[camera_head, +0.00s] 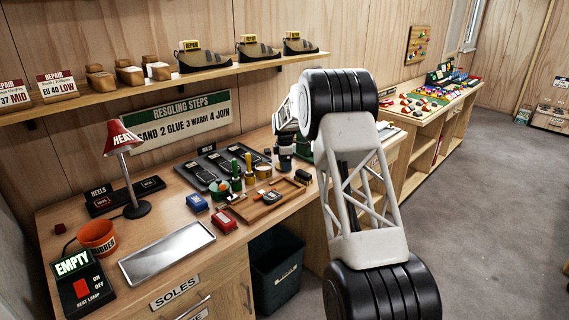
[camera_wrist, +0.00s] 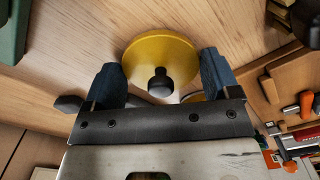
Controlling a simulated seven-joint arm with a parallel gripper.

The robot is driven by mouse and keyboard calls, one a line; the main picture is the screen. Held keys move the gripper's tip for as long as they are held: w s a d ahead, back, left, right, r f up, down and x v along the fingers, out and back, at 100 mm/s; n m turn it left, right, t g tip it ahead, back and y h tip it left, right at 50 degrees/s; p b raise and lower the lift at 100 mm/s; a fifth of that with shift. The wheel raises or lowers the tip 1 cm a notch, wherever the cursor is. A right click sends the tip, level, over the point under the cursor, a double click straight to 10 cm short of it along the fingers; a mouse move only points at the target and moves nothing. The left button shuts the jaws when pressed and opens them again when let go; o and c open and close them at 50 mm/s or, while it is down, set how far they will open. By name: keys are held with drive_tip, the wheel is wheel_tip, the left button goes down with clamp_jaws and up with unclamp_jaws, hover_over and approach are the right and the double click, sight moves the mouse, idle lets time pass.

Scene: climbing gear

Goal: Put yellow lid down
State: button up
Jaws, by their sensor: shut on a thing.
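The yellow lid (camera_wrist: 150,47) is a round disc with a black knob (camera_wrist: 160,82), seen close up in the wrist view. My gripper (camera_wrist: 160,65) has its two dark blue fingers on either side of the lid and is shut on it. A pale wooden surface (camera_wrist: 60,55) lies beyond the lid; I cannot tell whether the lid touches it. In the head view, my arm reaches to the right part of the workbench (camera_head: 190,250), and the lid cannot be made out there.
A wooden tray (camera_head: 240,212) with tools stands left of my gripper, with dark moulds (camera_head: 210,170) behind it. A metal tray (camera_head: 165,252), an orange rubber pot (camera_head: 98,236) and a red heat lamp (camera_head: 122,137) are at the left. A dark bin (camera_head: 277,270) stands below the bench.

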drive_tip(key=shift+f, duration=0.1)
drive_tip(key=o, duration=0.8)
drive_tip(key=shift+r, duration=3.9)
drive_tip(key=shift+s, duration=0.1)
